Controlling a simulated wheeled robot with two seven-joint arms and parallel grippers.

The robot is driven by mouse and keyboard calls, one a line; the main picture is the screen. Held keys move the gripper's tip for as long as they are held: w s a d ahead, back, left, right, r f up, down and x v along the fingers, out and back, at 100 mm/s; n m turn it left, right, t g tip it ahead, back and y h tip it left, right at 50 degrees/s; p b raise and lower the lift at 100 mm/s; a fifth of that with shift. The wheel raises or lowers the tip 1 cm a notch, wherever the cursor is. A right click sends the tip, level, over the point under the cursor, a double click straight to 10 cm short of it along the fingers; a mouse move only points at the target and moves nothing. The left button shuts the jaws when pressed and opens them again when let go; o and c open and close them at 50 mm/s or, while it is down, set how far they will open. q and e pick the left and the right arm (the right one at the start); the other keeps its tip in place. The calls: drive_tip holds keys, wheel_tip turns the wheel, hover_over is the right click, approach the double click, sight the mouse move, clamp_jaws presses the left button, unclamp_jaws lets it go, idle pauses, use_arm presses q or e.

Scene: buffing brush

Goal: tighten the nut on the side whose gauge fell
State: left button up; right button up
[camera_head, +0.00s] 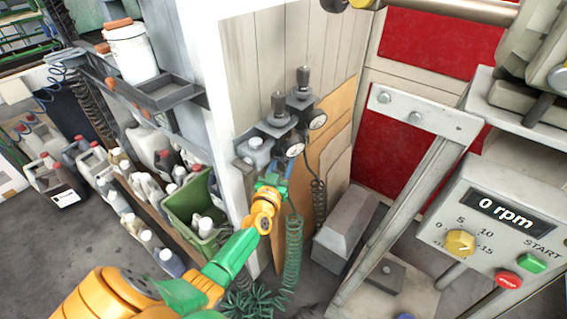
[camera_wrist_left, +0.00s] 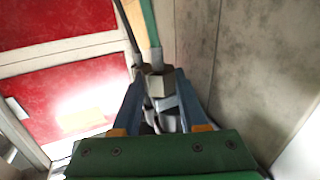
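Two grey regulators with black knobs hang on the wall panel in the head view, the nearer one (camera_head: 279,112) and the farther one (camera_head: 301,92). Each has a round white gauge, the nearer gauge (camera_head: 294,148) and the farther gauge (camera_head: 318,120); their needles are too small to read. A green coiled hose (camera_head: 293,250) hangs below the nearer one, a dark coiled hose (camera_head: 319,200) below the farther. My left gripper (camera_head: 273,180) is under the nearer regulator. In the left wrist view its blue fingers (camera_wrist_left: 160,88) flank a grey hex nut (camera_wrist_left: 156,84); contact is unclear.
A grey machine with a panel reading 0 rpm (camera_head: 505,209) stands at right. A grey box-like block (camera_head: 345,232) is on the floor beside the hoses. Shelves with jugs and a green crate (camera_head: 190,205) line the left. A white wall edge (camera_head: 228,130) stands close left of my gripper.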

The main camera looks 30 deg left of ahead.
use_arm(q)
clamp_jaws()
